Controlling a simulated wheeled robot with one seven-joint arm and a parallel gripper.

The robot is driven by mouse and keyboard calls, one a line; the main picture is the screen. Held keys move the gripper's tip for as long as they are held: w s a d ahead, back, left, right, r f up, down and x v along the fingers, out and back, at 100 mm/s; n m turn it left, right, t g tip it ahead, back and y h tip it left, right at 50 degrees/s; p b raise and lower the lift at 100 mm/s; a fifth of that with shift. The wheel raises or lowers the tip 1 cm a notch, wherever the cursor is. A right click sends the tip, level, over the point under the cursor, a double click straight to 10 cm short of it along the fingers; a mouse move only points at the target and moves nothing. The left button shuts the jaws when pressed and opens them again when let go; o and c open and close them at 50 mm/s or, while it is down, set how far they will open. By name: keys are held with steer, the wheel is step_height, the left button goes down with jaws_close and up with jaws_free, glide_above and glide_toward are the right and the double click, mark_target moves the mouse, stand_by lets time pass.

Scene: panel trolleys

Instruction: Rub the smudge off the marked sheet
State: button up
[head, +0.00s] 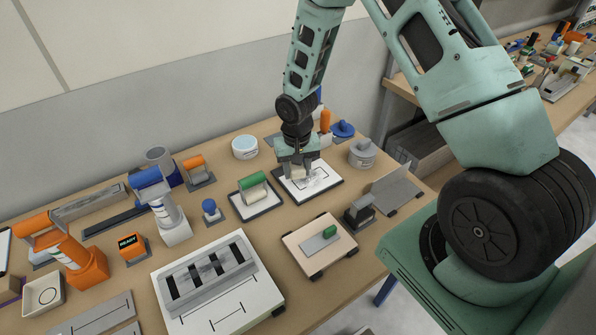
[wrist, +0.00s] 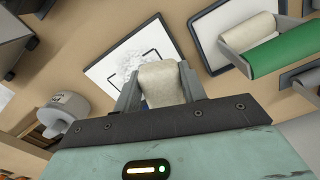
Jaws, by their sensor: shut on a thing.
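The marked sheet (head: 293,193) is a white square with a dark edge and a thin drawn outline, lying on the table towards the back. A grey scribbled smudge (head: 319,181) shows inside the outline; the wrist view shows the smudge (wrist: 132,58) beside the held block. My gripper (head: 298,172) is over the sheet, shut on a cream block (wrist: 160,82) with a rounded top. The block hides part of the sheet. I cannot tell whether its underside touches the sheet.
A grey lidded pot (head: 362,153) stands to the right, and a white round tub (head: 245,147) behind left. A board with a green-handled plate (head: 320,240) lies in front. Little table is free near the sheet.

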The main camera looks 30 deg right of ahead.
steer(key=shift+r+p, duration=1.05)
steer(key=shift+r, duration=0.75)
steer(key=shift+f, duration=0.1)
